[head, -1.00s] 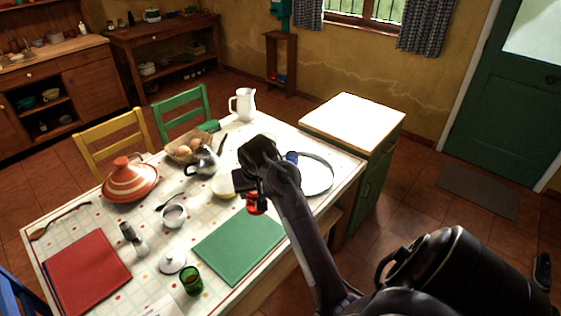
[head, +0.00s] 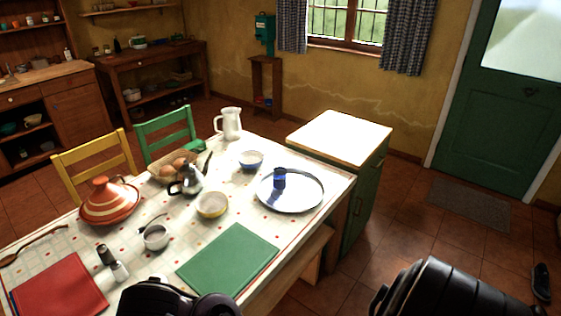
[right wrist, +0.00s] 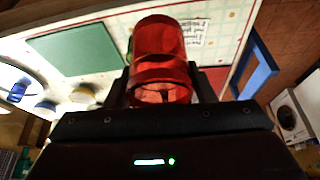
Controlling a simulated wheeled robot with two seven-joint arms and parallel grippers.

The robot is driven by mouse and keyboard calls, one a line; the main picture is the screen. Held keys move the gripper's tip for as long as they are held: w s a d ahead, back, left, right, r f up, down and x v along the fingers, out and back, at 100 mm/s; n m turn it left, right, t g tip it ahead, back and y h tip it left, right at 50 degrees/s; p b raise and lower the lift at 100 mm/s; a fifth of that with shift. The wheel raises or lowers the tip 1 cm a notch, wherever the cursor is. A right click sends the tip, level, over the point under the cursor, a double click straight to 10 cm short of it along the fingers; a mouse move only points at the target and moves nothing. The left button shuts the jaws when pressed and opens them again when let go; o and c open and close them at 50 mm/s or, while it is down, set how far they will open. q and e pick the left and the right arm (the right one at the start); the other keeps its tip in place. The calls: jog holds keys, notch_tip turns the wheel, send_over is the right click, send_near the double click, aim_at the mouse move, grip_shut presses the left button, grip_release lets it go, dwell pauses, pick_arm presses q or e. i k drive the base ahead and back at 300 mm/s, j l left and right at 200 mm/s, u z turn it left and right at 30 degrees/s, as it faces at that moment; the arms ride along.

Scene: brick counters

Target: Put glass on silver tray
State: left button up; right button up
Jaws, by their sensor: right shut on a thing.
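A red see-through glass (right wrist: 160,60) is held between the two fingers of my right gripper (right wrist: 160,92) in the right wrist view. The gripper is shut on it. In the head view a dark part of my arm shows at the bottom edge, and the red glass is not visible there. The round silver tray (head: 305,202) lies on the table's far right, with a blue glass (head: 279,179) standing on it. The tray also shows at the left edge of the right wrist view (right wrist: 35,78). My left gripper is not in view.
A green mat (head: 228,260) lies on the near side of the table. The tray's right side is bare.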

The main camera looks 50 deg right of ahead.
aim_at(300, 194)
jog(key=i+l+z, duration=0.1)
jog(key=l, duration=0.35)
jog(key=i+l, duration=0.2)
jog(key=l, duration=0.25)
jog(key=i+l+z, duration=0.15)
jog(key=l, duration=0.25)
jog(key=i+l+z, duration=0.1)
jog(key=l, duration=0.35)
jog(key=i+l+z, duration=0.1)
jog(key=i+l, duration=0.4)
jog(key=l, duration=0.25)
jog(key=z, duration=0.05)
